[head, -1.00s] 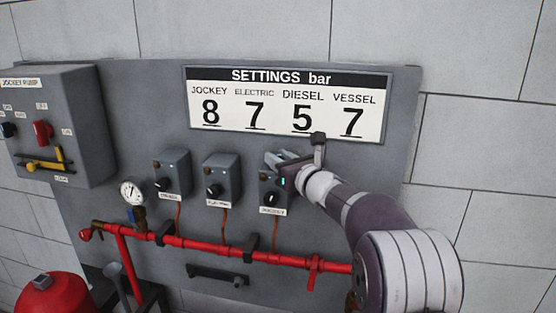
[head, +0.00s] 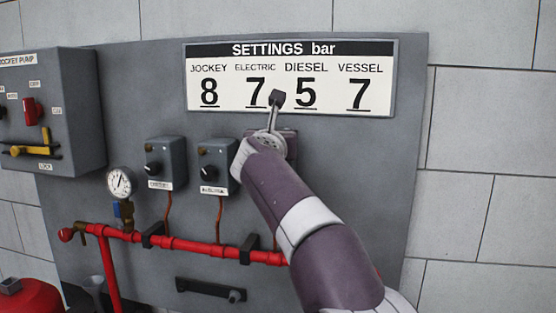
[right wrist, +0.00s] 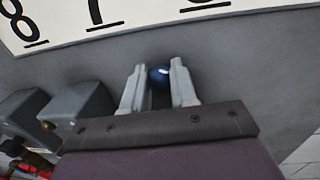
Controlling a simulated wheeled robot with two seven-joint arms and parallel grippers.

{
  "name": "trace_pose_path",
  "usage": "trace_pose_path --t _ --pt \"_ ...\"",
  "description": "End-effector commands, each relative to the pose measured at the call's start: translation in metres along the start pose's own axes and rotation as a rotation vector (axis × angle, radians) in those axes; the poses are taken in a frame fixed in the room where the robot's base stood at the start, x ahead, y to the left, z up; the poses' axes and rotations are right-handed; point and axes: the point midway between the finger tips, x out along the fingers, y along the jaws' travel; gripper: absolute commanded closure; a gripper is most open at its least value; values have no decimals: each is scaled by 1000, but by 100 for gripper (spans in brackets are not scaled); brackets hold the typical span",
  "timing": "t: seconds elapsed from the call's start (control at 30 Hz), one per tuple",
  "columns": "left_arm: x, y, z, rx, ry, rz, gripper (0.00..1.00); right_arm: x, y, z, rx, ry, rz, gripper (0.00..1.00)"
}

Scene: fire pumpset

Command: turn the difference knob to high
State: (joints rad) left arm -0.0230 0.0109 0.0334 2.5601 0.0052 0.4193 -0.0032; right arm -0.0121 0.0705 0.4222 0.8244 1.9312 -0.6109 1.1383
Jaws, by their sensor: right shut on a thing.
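My right gripper (right wrist: 157,88) has its two grey fingers on either side of a dark blue, round knob (right wrist: 159,76) in the right wrist view, and it is shut on it. In the head view my right arm reaches up to the panel and hides this knob, most of its control box and the fingertips. Two similar grey boxes, a left box (head: 166,160) and a middle box (head: 217,163), each with a black knob, stand to the left. The held knob's pointer and markings are hidden. My left gripper is not in view.
The settings sign (head: 290,79) is above my right gripper, on the grey wall panel (head: 390,160). A pressure gauge (head: 119,182) and a red pipe (head: 190,245) are lower left. The jockey pump box (head: 75,110) is at the far left.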

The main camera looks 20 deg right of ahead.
Motion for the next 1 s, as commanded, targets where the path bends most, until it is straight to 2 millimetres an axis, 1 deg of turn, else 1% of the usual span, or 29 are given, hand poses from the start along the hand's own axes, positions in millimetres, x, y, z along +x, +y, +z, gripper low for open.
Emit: trace_pose_path --t 0.03,0.17,0.27,0.5,0.7,0.9,1.0 --pt "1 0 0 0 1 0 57 2 5 -5 -4 9 -37 100" --pt "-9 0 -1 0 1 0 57 2 8 -1 -6 10 -161 100" --pt "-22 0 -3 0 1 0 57 3 9 2 -8 11 -257 100" --pt "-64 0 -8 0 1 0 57 4 12 6 -10 10 -475 100" --pt "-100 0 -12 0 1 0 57 6 13 7 -10 8 -624 100" --pt "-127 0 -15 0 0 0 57 6 14 4 -9 8 -730 100" --pt "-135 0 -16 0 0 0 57 7 14 3 -8 6 -764 100"
